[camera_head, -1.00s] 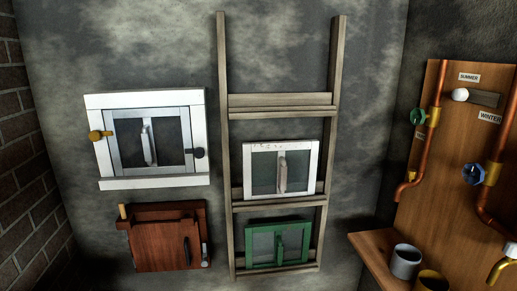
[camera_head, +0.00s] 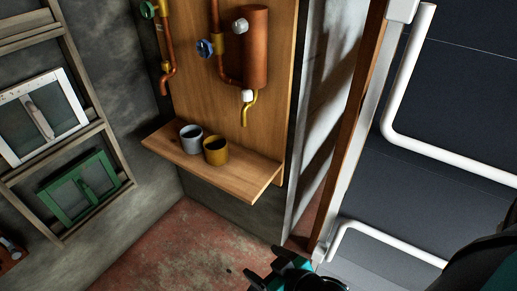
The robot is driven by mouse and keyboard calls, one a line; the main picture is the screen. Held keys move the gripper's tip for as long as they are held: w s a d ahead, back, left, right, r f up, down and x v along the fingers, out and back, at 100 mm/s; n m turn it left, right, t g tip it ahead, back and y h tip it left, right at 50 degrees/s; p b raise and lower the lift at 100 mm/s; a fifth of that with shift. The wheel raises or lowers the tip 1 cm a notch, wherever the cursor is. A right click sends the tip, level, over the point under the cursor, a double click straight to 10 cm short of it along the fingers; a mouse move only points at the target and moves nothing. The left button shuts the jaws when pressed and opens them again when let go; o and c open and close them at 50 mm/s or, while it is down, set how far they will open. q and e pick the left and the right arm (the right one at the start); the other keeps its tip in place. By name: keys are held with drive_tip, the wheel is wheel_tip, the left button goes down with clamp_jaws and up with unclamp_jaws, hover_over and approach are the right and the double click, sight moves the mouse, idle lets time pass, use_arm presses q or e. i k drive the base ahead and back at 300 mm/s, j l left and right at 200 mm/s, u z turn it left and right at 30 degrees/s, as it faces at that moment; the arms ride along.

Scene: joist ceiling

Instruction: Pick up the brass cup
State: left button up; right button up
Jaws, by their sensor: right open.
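The brass cup (camera_head: 216,151) is yellow-gold with a dark inside and stands upright on a wooden shelf (camera_head: 240,178). A grey cup (camera_head: 191,138) stands close beside it on its left. My right gripper (camera_head: 268,277) shows at the bottom edge, black with a teal part, below and to the right of the shelf. It is open, with nothing seen between its fingers, and is well apart from the cup. My left gripper is not in view.
Copper pipes, a blue valve (camera_head: 205,47) and a copper cylinder (camera_head: 255,47) are on the wooden backboard above the shelf. A yellow spout (camera_head: 247,110) hangs above the shelf. A dark panel with white rails (camera_head: 450,160) is at the right. Reddish floor (camera_head: 180,245) below is clear.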

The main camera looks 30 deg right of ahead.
sight(215, 147)
drive_tip(key=k+z, duration=0.1)
drive_tip(key=z, duration=0.45)
drive_tip(key=i+j+z, duration=0.15)
drive_tip(key=j, duration=0.15)
drive_tip(key=i+j+z, duration=0.15)
drive_tip(key=j, duration=0.2)
drive_tip(key=i+j+z, duration=0.15)
drive_tip(key=j, duration=0.15)
drive_tip(key=i+j+z, duration=0.15)
drive_tip(key=j, duration=0.2)
drive_tip(key=j+z, duration=0.15)
drive_tip(key=j, duration=0.25)
drive_tip(key=i+j+z, duration=0.25)
drive_tip(key=i+j, duration=0.4)
